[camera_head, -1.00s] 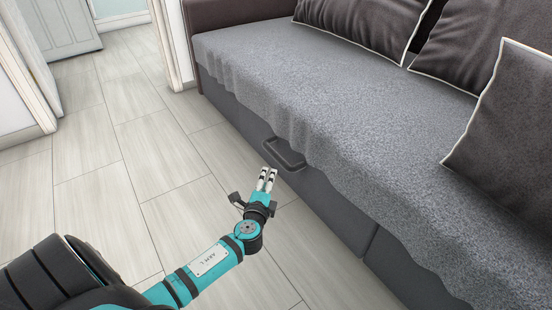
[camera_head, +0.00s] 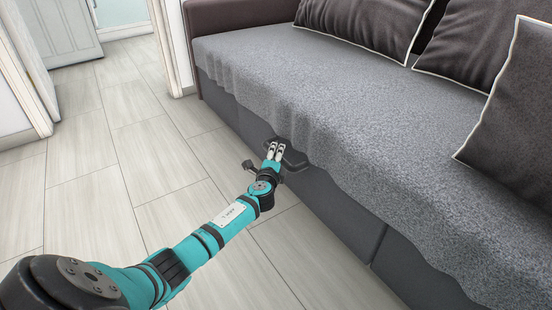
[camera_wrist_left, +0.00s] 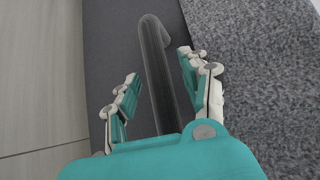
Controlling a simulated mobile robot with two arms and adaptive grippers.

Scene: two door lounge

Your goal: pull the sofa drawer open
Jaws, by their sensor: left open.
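The sofa drawer (camera_head: 335,205) is the dark grey front panel under the sofa's seat cover, and it looks closed. Its dark handle (camera_head: 297,158) is a raised bar on the panel, partly hidden by my left gripper in the head view. My left gripper (camera_head: 276,148) is at the handle with its fingers pointing toward the sofa. In the left wrist view the handle (camera_wrist_left: 158,75) runs between the two open fingers (camera_wrist_left: 158,85), with gaps on both sides. I cannot tell contact. My right gripper is not in view.
The grey cover (camera_head: 330,95) of the sofa hangs over the upper edge of the drawer front, close to my gripper. Dark cushions (camera_head: 365,25) lie on the seat. The tiled floor (camera_head: 130,170) left of the sofa is clear. A door frame (camera_head: 165,45) stands at the back.

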